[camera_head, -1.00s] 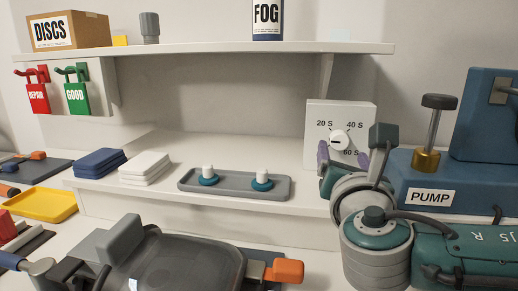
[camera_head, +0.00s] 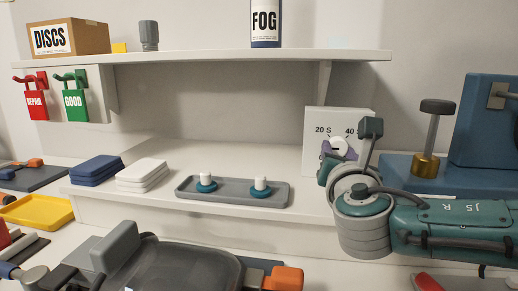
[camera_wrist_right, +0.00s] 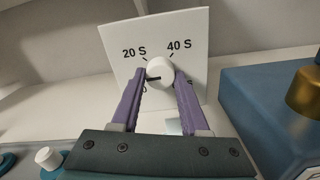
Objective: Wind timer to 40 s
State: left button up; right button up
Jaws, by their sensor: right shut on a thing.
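The timer (camera_head: 313,116) is a white upright plate with a round white knob (camera_head: 337,144) and black marks 20 S and 40 S; it also fills the upper middle of the right wrist view (camera_wrist_right: 190,25). My right gripper (camera_head: 338,153) is at its face. In the right wrist view its two purple fingers (camera_wrist_right: 160,76) are shut on the knob, one on each side. The knob's dark pointer line points left, below the 20 S mark. My left gripper is not in view.
The blue pump (camera_head: 398,168) stands close to the right of my right gripper, with a brass-collared post (camera_head: 427,165). A grey tray (camera_head: 225,198) with two white-topped teal pieces lies left of the timer. A shelf (camera_head: 220,57) runs above. The shelf surface between is clear.

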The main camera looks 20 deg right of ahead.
grip_shut()
dwell(1.4)
jog(key=o, duration=0.7)
grip_release()
jog(key=shift+c, duration=0.2)
jog(key=p+v, duration=0.1)
jog(key=v, duration=0.6)
jog(key=shift+s+a, duration=0.1)
jog(key=shift+s, duration=0.2)
